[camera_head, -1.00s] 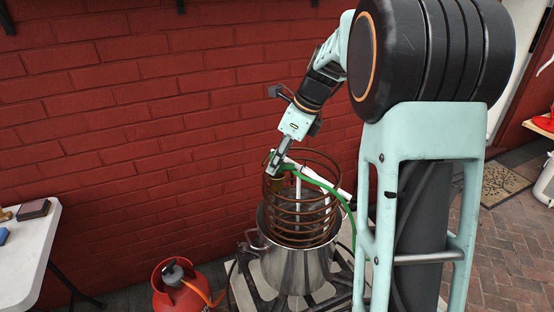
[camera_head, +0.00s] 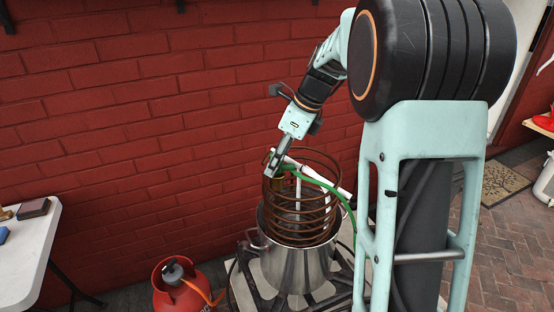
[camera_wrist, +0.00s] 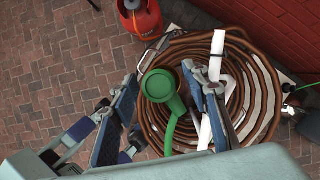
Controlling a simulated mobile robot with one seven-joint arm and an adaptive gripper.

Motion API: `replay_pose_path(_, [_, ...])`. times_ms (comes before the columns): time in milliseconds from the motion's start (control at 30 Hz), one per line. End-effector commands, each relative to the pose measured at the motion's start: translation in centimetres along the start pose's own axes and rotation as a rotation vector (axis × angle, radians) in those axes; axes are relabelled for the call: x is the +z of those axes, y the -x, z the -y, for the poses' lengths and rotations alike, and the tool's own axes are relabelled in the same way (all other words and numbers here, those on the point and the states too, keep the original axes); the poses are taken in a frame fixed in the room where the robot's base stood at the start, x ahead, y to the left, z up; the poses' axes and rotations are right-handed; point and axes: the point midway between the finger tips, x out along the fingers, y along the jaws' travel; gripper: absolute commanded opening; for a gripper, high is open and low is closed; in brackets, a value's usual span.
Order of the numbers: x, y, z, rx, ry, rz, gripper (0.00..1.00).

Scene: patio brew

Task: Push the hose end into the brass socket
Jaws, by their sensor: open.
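The green hose (camera_head: 326,187) arcs from the right over the copper coil to my gripper. Its round green end (camera_wrist: 160,86) lies between my fingers in the wrist view. My gripper (camera_head: 273,168) points down over the coil's upper left side. Its jaws (camera_wrist: 158,77) are open, one finger on each side of the hose end, with visible gaps. The brass socket (camera_head: 273,185) shows just below my fingertips in the head view. In the wrist view the hose end hides it. I cannot tell how deep the hose end sits in it.
The copper coil (camera_head: 303,222) stands in a steel pot (camera_head: 295,268) on a burner stand. A white tube (camera_wrist: 217,70) crosses the coil. A red gas bottle (camera_head: 178,290) is on the floor to the left. The brick wall (camera_head: 130,130) is behind.

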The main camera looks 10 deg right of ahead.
Motion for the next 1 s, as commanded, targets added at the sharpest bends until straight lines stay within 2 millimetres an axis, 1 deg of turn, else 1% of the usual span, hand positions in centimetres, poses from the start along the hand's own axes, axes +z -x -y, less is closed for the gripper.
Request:
replay_pose_path(167, [0.1,2.5,0.1,-0.006,0.0,0.002,0.43])
replay_pose_path(400, [0.1,7.7,0.1,-0.008,0.0,0.002,0.43])
replay_pose_path(500, [0.1,9.4,0.1,-0.005,0.0,0.002,0.43])
replay_pose_path(600, [0.1,10.8,0.1,-0.005,0.0,0.001,0.43])
replay_pose_path(767, [0.0,11.9,0.1,-0.004,0.0,0.001,0.43])
replay_pose_path(1000, [0.0,12.0,0.1,-0.003,0.0,0.001,0.43])
